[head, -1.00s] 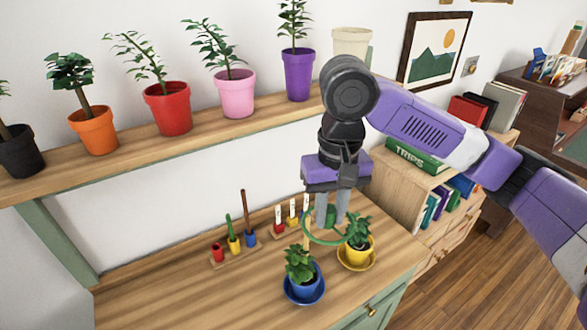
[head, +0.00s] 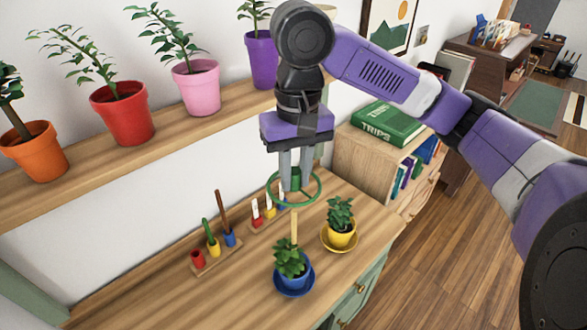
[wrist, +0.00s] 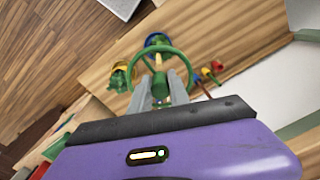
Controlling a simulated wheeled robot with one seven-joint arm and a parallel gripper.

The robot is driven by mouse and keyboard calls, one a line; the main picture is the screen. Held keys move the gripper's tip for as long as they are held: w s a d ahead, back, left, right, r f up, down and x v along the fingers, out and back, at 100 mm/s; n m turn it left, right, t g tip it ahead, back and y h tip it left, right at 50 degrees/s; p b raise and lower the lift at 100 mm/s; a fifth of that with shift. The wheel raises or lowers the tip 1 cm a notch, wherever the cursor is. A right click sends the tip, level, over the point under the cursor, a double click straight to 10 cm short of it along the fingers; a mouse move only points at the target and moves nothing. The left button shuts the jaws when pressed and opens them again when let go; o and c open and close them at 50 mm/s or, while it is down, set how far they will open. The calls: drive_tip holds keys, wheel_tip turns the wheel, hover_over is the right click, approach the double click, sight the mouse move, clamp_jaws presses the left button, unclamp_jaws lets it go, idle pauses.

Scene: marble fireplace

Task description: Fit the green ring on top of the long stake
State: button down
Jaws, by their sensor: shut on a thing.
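My gripper (head: 294,188) is shut on the green ring (head: 272,193), gripping its green grip block (head: 296,180). The ring lies roughly level in the air. The pale wooden long stake (head: 294,228) stands upright in the blue pot (head: 293,279) with a leafy plant. In the head view its top shows just below the ring; the height gap is hard to judge. In the wrist view the green ring (wrist: 134,62) frames the pale stake (wrist: 158,61) in front of my fingers, with the blue pot (wrist: 158,38) beyond.
A yellow pot (head: 341,239) with a plant stands on a saucer to the right. Wooden racks (head: 216,262) with small coloured pieces stand behind left. A shelf (head: 130,155) of potted plants runs along the wall. The front left tabletop (head: 150,300) is clear.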

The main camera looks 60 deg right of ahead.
sight(295, 212)
drive_tip(key=shift+f+b, duration=1.55)
drive_tip(key=shift+f, duration=1.75)
drive_tip(key=shift+f, duration=1.5)
drive_tip(key=c, duration=1.1)
unclamp_jaws()
drive_tip(key=shift+c, duration=0.2)
drive_tip(key=shift+r, duration=0.1)
drive_tip(key=shift+d+r, duration=0.1)
drive_tip(key=shift+r, duration=3.7)
